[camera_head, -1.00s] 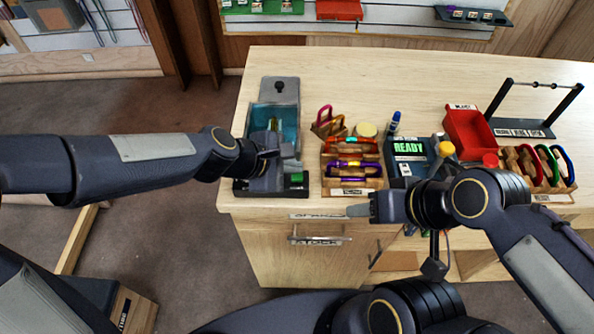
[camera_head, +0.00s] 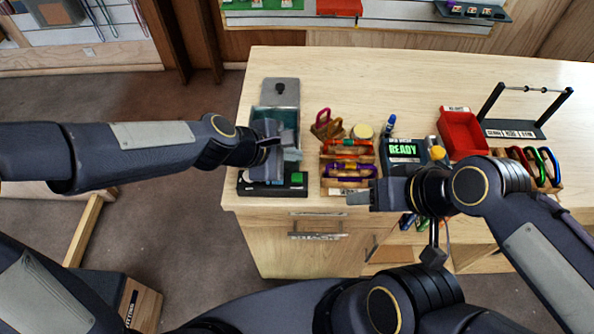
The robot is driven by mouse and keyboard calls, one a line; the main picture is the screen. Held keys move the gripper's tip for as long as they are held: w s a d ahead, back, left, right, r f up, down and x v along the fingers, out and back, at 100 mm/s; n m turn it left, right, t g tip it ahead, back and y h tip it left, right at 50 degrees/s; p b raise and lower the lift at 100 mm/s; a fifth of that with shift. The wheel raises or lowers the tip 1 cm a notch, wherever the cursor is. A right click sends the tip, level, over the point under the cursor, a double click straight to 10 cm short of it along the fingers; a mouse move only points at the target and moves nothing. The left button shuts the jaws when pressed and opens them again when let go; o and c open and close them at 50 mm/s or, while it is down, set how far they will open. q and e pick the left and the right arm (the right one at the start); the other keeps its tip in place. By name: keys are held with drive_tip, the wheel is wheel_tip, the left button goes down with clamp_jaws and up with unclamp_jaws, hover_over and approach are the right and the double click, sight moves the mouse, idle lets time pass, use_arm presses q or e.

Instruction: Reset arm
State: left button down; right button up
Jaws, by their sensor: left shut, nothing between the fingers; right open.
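My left gripper (camera_head: 272,145) is shut and empty. It is over the near part of a grey box with a teal inside (camera_head: 291,112) at the table's left end, and hides part of it. I cannot tell whether it touches the box. My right gripper (camera_head: 358,197) points left, in front of the table's near edge. It overlaps the front of the wooden rack (camera_head: 335,182); its finger gap is hard to see at this size.
On the wooden table (camera_head: 400,80) stand a black device with a green button (camera_head: 298,179), a READY display (camera_head: 404,150), a red bin (camera_head: 461,133), a black bar stand (camera_head: 512,128) and coloured carabiners (camera_head: 540,165). The table's back strip is clear.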

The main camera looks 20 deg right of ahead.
idle(0.7)
use_arm(q)
drive_tip(key=s+a+r+m+t, duration=0.1)
drive_tip(key=s+a+r+m, duration=0.15)
drive_tip(key=a, duration=0.65)
drive_tip(key=s+a+r+m+t, duration=0.15)
drive_tip(key=a+r+m, duration=0.25)
drive_tip(key=a, duration=0.5)
drive_tip(key=s+a+f+m+y, duration=0.2)
drive_tip(key=s+a+m+y, duration=0.2)
drive_tip(key=s+a, duration=0.8)
drive_tip(key=shift+a+f+m+y, duration=0.15)
drive_tip(key=shift+a+m+y, duration=0.25)
drive_tip(key=shift+m, duration=0.05)
idle(3.9)
